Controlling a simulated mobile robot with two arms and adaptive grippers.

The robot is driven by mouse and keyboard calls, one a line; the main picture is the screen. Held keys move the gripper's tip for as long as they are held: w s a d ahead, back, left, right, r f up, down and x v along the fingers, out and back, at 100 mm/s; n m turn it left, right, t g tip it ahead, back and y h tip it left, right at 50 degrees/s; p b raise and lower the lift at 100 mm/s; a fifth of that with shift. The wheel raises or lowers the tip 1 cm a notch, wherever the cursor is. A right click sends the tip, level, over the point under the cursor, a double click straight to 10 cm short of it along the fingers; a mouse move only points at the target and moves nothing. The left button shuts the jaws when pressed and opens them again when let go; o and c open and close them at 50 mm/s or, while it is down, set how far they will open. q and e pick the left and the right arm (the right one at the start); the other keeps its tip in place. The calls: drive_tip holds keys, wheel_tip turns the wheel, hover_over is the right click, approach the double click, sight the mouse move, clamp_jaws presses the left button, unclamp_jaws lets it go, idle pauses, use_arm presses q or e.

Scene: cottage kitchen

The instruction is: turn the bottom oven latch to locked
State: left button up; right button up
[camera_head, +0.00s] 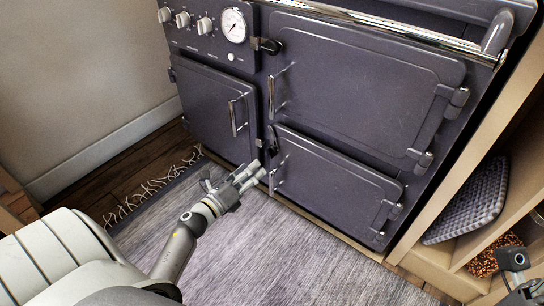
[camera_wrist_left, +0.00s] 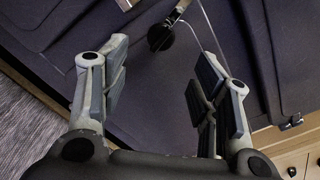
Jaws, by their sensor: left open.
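The bottom oven door (camera_head: 335,190) is a dark grey panel at the lower right of the range, and it is closed. Its latch (camera_head: 272,138) is a small dark piece at the door's upper left, partly hard to make out. In the left wrist view a black round latch pivot with a metal lever (camera_wrist_left: 160,38) shows ahead, beyond the fingertips. My left gripper (camera_head: 252,175) is open and empty, near the left edge of the bottom door and its upright handle (camera_head: 280,172). Part of my right arm shows at the lower right corner; its jaws are not clear.
The upper oven door (camera_head: 360,85) has a black latch (camera_head: 268,46) at its upper left. A left door (camera_head: 215,105) and a control panel with knobs (camera_head: 205,25) are beside it. A fringed rug (camera_head: 300,265) covers the floor. A wooden shelf with baskets (camera_head: 470,205) stands at right.

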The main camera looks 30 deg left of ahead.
sight(269, 155)
use_arm(q)
drive_tip(key=w, duration=0.3)
drive_tip(key=w+b, duration=0.1)
drive_tip(key=w, duration=0.3)
drive_tip(key=w+d+b, duration=0.1)
drive_tip(key=w, duration=0.2)
drive_tip(key=shift+w, duration=0.25)
drive_tip(key=shift+c, duration=0.5)
clamp_jaws()
